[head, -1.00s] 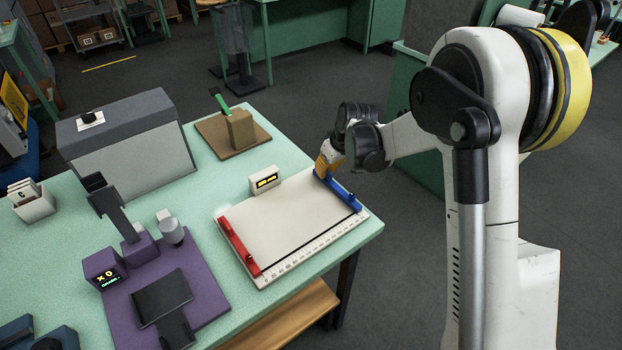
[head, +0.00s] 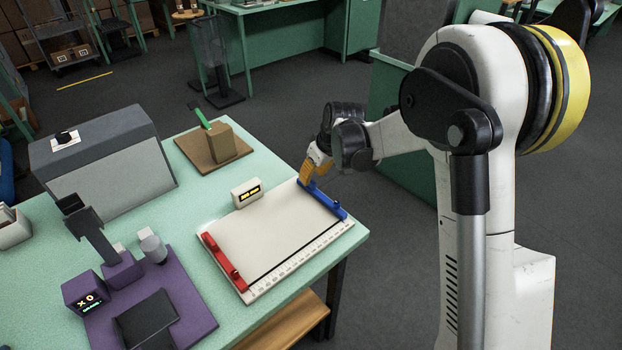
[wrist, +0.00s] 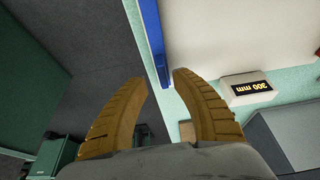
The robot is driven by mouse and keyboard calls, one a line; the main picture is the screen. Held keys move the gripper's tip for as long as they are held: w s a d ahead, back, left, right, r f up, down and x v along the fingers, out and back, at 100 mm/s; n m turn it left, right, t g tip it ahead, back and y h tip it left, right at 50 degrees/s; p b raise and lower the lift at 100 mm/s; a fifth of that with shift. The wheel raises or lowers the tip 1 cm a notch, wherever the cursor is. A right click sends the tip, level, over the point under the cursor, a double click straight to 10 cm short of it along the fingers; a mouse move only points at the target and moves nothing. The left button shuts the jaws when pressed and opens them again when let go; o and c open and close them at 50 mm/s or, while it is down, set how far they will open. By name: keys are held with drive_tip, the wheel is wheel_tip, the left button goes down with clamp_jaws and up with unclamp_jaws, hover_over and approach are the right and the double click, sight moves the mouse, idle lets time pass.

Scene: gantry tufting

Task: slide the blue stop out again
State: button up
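The blue stop (head: 325,200) is a long bar along the right edge of a white measuring board (head: 268,232) on the table. My gripper (head: 305,182) is at the stop's far end, with its orange fingers pointing down.
A red stop (head: 222,262) lies along the board's left edge. A purple device (head: 150,300) stands left of the board, a grey box (head: 105,165) behind it. A brown block on a wooden board (head: 222,143) is at the back.

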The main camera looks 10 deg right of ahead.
sight(321, 194)
drive_tip(key=v, duration=0.9)
drive_tip(key=shift+r, duration=0.15)
drive_tip(key=shift+s, duration=0.1)
drive_tip(key=s+d+r+m, duration=0.2)
drive_tip(key=s+d+r, duration=0.1)
drive_tip(key=s+r, duration=0.4)
drive_tip(key=s+d+f+m+t+h, duration=0.1)
drive_tip(key=s+d+m, duration=0.1)
drive_tip(key=s, duration=0.8)
drive_tip(key=s+d+f+m+t+h+b, duration=0.1)
drive_tip(key=s+d+m+t, duration=0.1)
drive_tip(key=s, duration=0.9)
drive_tip(key=shift+s+d+m+h, duration=0.3)
drive_tip(key=shift+d+m, duration=0.1)
drive_tip(key=shift+d, duration=0.1)
